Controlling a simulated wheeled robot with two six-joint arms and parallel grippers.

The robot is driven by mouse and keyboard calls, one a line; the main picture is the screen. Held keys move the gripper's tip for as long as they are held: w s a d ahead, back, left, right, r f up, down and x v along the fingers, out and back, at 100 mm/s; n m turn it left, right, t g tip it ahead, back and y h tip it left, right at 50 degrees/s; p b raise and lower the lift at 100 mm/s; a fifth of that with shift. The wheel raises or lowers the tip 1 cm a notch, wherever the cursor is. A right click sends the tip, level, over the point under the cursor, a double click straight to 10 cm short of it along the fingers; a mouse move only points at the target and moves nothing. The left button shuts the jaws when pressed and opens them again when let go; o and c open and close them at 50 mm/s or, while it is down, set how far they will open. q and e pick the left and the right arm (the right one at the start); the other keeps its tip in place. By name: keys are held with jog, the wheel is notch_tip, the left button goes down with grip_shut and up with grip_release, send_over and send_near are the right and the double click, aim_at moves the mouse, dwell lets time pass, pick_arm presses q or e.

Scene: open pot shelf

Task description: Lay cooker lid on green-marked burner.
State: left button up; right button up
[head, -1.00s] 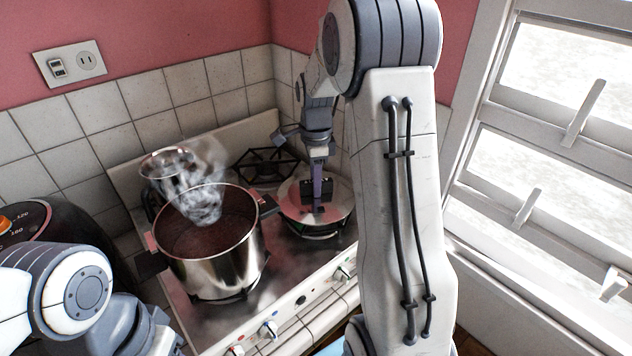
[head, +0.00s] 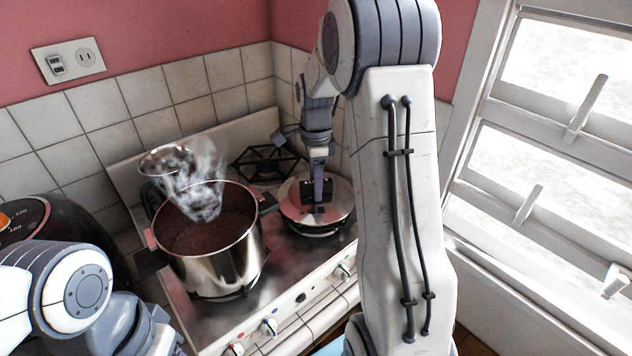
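The cooker lid (head: 338,207) is a round, shiny metal disc at the right front of the stove, over the front right burner (head: 318,233). It looks nearly level; whether it rests fully on the grate is hard to tell. The green-marked knob (head: 342,272) is at the right end of the stove's front panel. My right gripper (head: 318,200) points down at the middle of the lid, at its dark handle; its fingers are too small to tell if they are shut on it. My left arm shows at the lower left, but its gripper is out of view.
A large steel pot (head: 210,250) with dark brown contents steams on the front left, close to the lid. A smaller metal pot (head: 165,165) stands behind it. The back right burner (head: 268,165) is bare. A dark appliance (head: 45,225) is at the left, a window (head: 560,130) at the right.

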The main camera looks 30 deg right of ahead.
notch_tip(320, 180, up, 10)
jog(key=b, duration=0.1)
jog(key=shift+r, duration=0.25)
jog(key=shift+s+d, duration=0.1)
dwell(0.6)
